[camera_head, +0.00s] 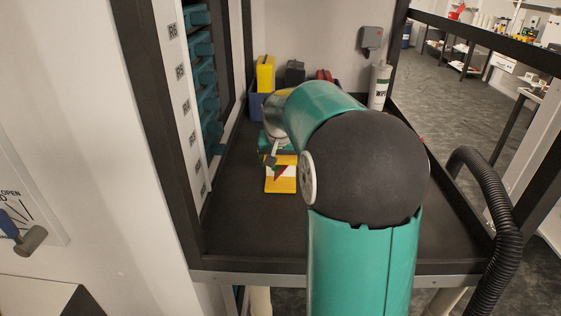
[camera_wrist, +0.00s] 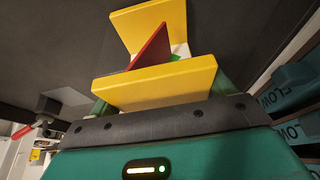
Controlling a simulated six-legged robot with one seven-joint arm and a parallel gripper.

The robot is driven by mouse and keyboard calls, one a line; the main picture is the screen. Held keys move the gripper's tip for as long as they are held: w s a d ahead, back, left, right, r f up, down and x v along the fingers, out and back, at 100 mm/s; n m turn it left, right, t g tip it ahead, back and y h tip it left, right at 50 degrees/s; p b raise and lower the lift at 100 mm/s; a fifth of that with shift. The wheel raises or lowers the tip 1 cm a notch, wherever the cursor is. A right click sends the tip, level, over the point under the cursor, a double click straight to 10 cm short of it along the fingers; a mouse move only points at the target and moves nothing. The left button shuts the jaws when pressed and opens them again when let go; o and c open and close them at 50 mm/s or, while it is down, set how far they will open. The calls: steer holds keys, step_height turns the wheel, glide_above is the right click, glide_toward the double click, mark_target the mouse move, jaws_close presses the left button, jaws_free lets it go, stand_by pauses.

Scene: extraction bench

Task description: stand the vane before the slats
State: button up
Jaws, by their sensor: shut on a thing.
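The vane (camera_head: 281,184) shows in the head view as a yellow piece with red, white and green parts, low over the dark bench top. In the wrist view the vane (camera_wrist: 155,83) shows two yellow panels with a red fin between them. My gripper (camera_head: 272,157) is shut on it; the fingertips are mostly hidden behind the yellow panel. I cannot tell whether the vane touches the bench. The teal slats (camera_head: 206,78) line the bench's left wall, left of my gripper. Teal slats marked FLOW (camera_wrist: 290,87) also show at the wrist view's right.
A blue bin (camera_head: 256,106) with a yellow item (camera_head: 265,72) stands at the back left. A white cartridge (camera_head: 379,87) stands at the back right. A black hose (camera_head: 507,220) curves along the right edge. Bench top (camera_head: 235,220) left of my arm is clear.

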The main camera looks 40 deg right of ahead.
steer(key=shift+f, duration=0.3)
steer(key=shift+f, duration=0.15)
steer(key=o, duration=1)
steer(key=v, duration=1.2)
steer(key=s+a+n+t, duration=0.1)
steer(key=s+a+n, duration=0.1)
steer(key=s+a, duration=0.4)
steer(key=s+a+n, duration=0.2)
steer(key=s+a, duration=0.2)
steer(key=a, duration=0.4)
steer(key=s+a+f+n+y, duration=0.1)
steer(key=s+a+f, duration=0.2)
steer(key=s+a, duration=0.1)
steer(key=s+a+f+n+t+y, duration=0.1)
steer(key=s+a+f+n, duration=0.1)
steer(key=s+a+f, duration=0.2)
steer(key=s+a, duration=0.1)
steer(key=s, duration=0.2)
steer(key=shift+s+a+f+y, duration=0.15)
steer(key=shift+s+a+y, duration=0.05)
steer(key=shift+s+y, duration=0.1)
